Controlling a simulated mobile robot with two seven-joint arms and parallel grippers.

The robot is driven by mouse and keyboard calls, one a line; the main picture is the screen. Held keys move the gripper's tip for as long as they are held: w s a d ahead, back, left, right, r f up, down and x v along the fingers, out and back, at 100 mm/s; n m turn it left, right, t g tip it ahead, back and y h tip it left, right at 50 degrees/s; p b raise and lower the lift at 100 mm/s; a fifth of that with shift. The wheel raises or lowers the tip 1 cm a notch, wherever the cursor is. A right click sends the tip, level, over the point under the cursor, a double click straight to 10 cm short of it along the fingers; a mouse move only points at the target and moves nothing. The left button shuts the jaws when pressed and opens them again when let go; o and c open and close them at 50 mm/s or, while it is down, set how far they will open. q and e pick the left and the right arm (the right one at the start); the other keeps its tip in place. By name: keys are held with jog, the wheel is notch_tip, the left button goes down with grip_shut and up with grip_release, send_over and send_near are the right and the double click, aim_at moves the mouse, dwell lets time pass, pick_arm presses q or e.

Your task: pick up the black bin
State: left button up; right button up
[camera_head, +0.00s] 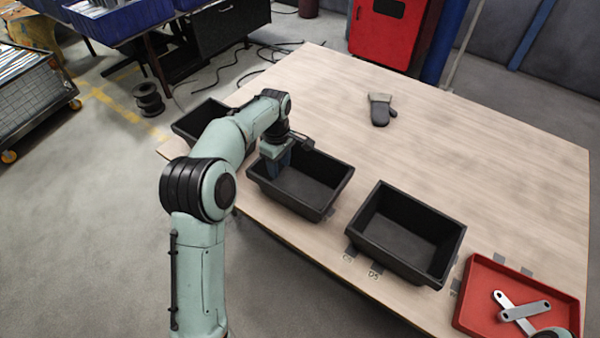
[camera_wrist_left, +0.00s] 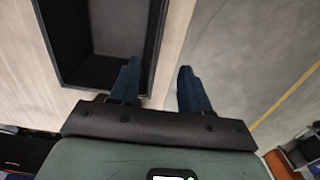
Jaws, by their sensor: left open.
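Three black bins stand along the near edge of the wooden table in the head view: a left one (camera_head: 185,125) partly hidden behind my left arm, a middle one (camera_head: 318,208) and a right one (camera_head: 405,268). The middle and right bins look empty. My left gripper (camera_head: 275,160) is open at the left end of the middle bin. In the left wrist view, one finger of the left gripper (camera_wrist_left: 158,68) is over the inside of a black bin (camera_wrist_left: 95,72), the other outside it. The bin's wall lies between them, not gripped.
A red tray (camera_head: 480,277) with metal brackets (camera_head: 524,311) sits at the right near corner. A glove (camera_head: 380,109) lies farther back. Small grey labels with markings lie by the bins. The table's middle and far right are clear.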

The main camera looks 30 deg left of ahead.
pick_arm(q)
send_over(282, 190)
notch_tip(282, 190, down, 7)
jog(key=shift+s+r+b, duration=0.1)
jog(key=shift+s+b, duration=0.05)
jog(key=shift+b, duration=0.25)
jog(key=shift+w+f, duration=0.15)
jog(key=shift+f, duration=1.4)
jog(key=shift+w+f, duration=0.15)
jog(key=shift+f, duration=1.35)
grip_shut()
jog(key=shift+s, duration=0.1)
